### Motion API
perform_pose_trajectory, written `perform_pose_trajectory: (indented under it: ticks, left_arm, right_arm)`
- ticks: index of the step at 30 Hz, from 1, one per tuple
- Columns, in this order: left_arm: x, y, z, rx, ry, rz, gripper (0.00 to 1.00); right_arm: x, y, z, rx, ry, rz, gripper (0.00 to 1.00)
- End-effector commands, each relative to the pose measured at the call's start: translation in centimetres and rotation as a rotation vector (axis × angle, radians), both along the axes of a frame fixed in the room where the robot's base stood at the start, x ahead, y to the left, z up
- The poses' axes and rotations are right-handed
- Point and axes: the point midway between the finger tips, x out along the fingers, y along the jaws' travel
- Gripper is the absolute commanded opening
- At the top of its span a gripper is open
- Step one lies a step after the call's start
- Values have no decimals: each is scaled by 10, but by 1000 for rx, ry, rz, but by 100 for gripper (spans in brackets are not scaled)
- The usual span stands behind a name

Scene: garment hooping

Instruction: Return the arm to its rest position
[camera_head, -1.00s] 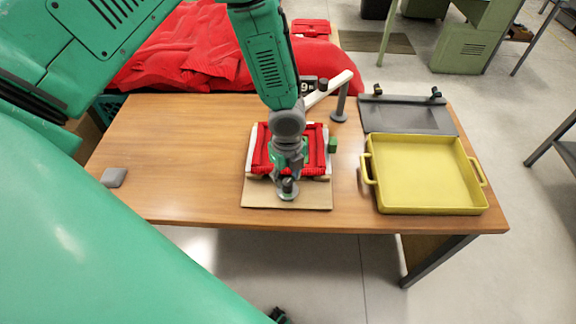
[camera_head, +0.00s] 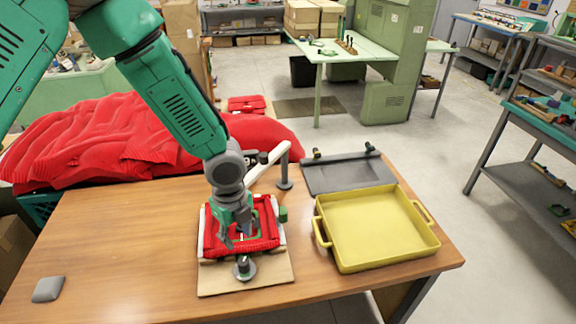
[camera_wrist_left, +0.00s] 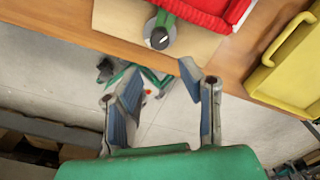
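My left gripper (camera_head: 237,236) is over the front part of the hooping station in the head view. In the left wrist view its two blue-padded fingers (camera_wrist_left: 166,90) are spread apart with nothing between them. Below it, a folded red garment (camera_head: 267,230) lies on a light frame on a tan board (camera_head: 270,280). A round dark grey knob (camera_head: 245,268) stands at the board's front; it also shows in the left wrist view (camera_wrist_left: 159,38), apart from the fingers. My right gripper cannot be made out.
A yellow tray (camera_head: 375,228) and a grey plate (camera_head: 345,175) are right of the board. A white lever arm (camera_head: 268,166) rises behind it. A red garment heap (camera_head: 130,140) is behind the table (camera_head: 110,235). The table's left is mostly clear.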

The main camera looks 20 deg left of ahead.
Motion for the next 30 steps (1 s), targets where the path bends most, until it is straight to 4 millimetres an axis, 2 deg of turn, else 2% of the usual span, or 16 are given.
perform_pose_trajectory:
  ticks: [3, 5, 8, 11, 13, 15, 18, 21, 24, 30]
  left_arm:
    - [-2, -1, -3, -3, 4, 8, 34]
    - [-9, -5, -11, -16, 14, 41, 34]
    - [-35, -17, -43, -64, 58, 186, 34]
    - [-80, -35, -93, -124, 128, 474, 34]
    - [-117, -45, -132, -147, 172, 755, 34]
    - [-151, -45, -168, -140, 191, 1063, 34]
    - [-188, -32, -204, -104, 155, 1447, 34]
    - [-212, -13, -223, -66, 77, 1721, 34]
    - [-225, 4, -231, -47, 4, 1881, 34]
    - [-229, 12, -230, -43, -41, 1961, 34]
  right_arm:
    - [0, 0, -1, 0, 1, 0, 38]
    - [0, 0, -5, 0, 1, 0, 38]
    - [-1, 0, -18, 0, 1, 0, 38]
    - [-1, 0, -41, 0, 1, 0, 38]
    - [-1, 0, -60, 0, 1, 0, 38]
    - [-1, 0, -80, 0, 2, 0, 38]
    - [-1, 0, -101, 0, 2, 0, 38]
    - [-1, 0, -115, 0, 2, 0, 38]
    - [-1, 0, -121, 0, 2, 0, 38]
    - [-1, 0, -121, 0, 1, 0, 38]
